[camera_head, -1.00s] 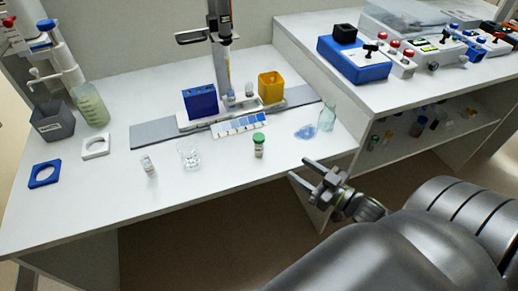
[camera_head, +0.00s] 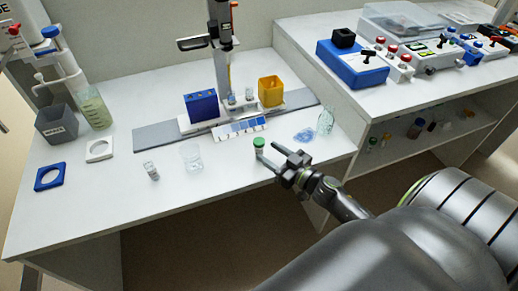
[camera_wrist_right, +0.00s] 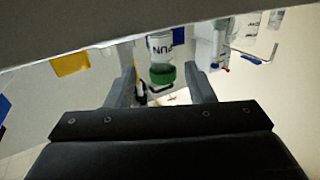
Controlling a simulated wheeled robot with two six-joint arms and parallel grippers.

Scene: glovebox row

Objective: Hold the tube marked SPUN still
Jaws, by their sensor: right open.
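The tube (camera_head: 259,147) is small and clear with a green cap and a white label, upright near the front of the white bench. In the right wrist view the tube (camera_wrist_right: 162,52) appears upside down, and its label shows part of the lettering SPUN. My right gripper (camera_head: 267,152) is open, its fingertips close to the tube from the front right. In the right wrist view the tube appears between the two open fingers, with space on each side. I cannot tell how far it lies between them in depth. My left gripper is not in view.
A clear beaker (camera_head: 192,157) and a white-capped vial (camera_head: 151,171) stand left of the tube. A blue-and-white card (camera_head: 239,128) lies behind it. Blue crumpled material (camera_head: 304,135) and a glass flask (camera_head: 326,121) are to the right. The bench's front edge is close.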

